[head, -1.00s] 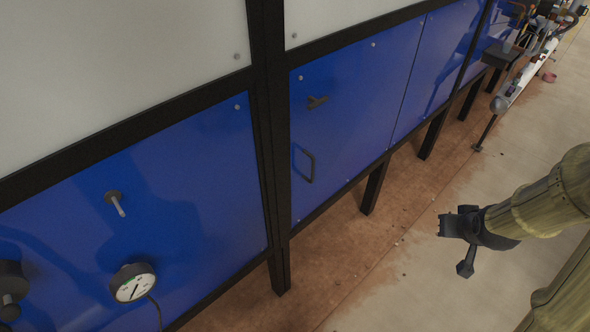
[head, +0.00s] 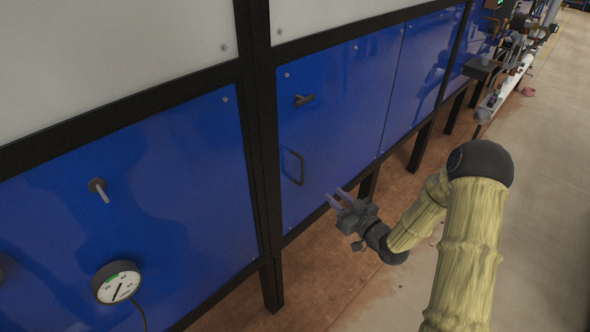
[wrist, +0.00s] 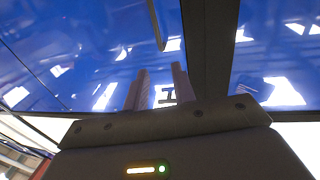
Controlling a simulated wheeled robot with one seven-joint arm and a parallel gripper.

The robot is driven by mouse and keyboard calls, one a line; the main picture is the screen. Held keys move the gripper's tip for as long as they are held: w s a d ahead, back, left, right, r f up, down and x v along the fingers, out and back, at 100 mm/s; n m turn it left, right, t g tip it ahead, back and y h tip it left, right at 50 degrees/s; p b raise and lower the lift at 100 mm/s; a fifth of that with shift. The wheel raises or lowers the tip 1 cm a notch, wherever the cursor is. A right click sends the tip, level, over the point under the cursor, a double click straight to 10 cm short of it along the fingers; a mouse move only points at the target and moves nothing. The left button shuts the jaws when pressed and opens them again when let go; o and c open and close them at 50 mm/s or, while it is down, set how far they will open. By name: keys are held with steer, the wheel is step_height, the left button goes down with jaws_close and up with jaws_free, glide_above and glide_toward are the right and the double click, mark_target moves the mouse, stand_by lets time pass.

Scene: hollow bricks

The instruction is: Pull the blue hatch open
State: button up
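The blue hatch (head: 345,115) is a flat panel in a black frame, and it appears shut. It has a dark turn latch (head: 304,99) near its top and a thin black loop handle (head: 301,170) low on its left side. My gripper (head: 338,197) is open and empty, in front of the hatch's lower part, to the right of and below the handle, apart from it. In the wrist view, my two fingers (wrist: 160,86) are spread before the glossy blue surface. A dark bar that looks like the handle (wrist: 156,28) shows above them.
A black post (head: 262,150) stands left of the hatch. Left of it, a blue panel (head: 170,170) carries a peg (head: 100,190) and a round gauge (head: 118,283). Pipes and equipment (head: 510,60) stand far right. The floor (head: 540,200) at right is clear.

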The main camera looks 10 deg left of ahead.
steer(key=shift+w, duration=0.1)
steer(key=p+x, duration=0.4)
steer(key=x, duration=1.3)
steer(key=shift+w, duration=0.15)
